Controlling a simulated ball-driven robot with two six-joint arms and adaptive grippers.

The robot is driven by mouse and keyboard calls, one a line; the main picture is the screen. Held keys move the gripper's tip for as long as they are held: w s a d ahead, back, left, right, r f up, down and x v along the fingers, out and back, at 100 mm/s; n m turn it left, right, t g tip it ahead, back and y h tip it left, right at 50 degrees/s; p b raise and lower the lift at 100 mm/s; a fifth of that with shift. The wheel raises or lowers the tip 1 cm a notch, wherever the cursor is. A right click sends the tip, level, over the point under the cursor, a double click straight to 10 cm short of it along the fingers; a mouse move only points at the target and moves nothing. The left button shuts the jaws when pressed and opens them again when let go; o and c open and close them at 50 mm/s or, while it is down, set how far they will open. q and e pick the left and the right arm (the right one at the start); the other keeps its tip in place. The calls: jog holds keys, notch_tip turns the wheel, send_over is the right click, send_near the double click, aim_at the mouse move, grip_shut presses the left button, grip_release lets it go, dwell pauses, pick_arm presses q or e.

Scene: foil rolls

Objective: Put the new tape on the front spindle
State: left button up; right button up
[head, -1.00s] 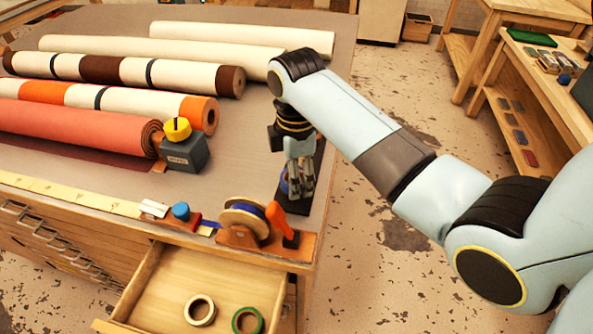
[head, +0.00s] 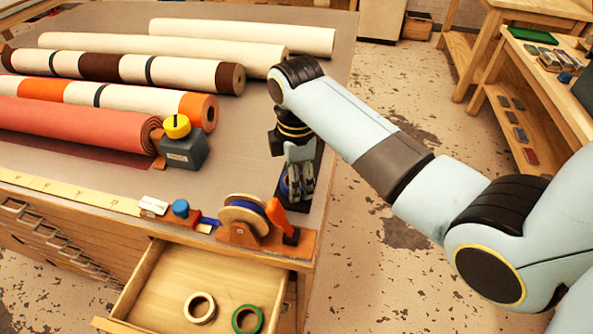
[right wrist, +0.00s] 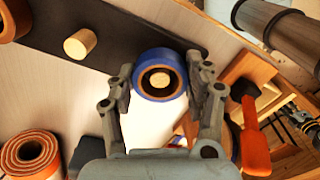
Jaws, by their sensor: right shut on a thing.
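A roll of blue tape (right wrist: 160,76) is between the fingers of my right gripper (right wrist: 163,88), which is shut on it. In the right wrist view a wooden spindle's round top shows inside the tape's hole, with a dark gap around it. I cannot tell how far down the tape sits. A second wooden spindle (right wrist: 80,43) stands bare on the same dark board (right wrist: 120,52). In the head view my right gripper (head: 297,192) points down over the dark board at the table's right edge, and mostly hides the tape (head: 283,187). My left gripper is not in view.
A tape dispenser (head: 243,220) with an orange handle (head: 278,214) stands close left of the gripper. An open drawer (head: 165,285) holds a cream roll (head: 200,307) and a green roll (head: 247,319). Large rolls (head: 75,125) and a grey-yellow block (head: 184,150) lie further left.

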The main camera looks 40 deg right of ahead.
jog(key=shift+f, duration=0.45)
dwell(0.6)
jog(key=o, duration=1.2)
jog(key=shift+r+p, duration=1)
jog(key=shift+r, duration=0.35)
notch_tip(320, 180, up, 7)
jog(key=shift+r, duration=0.2)
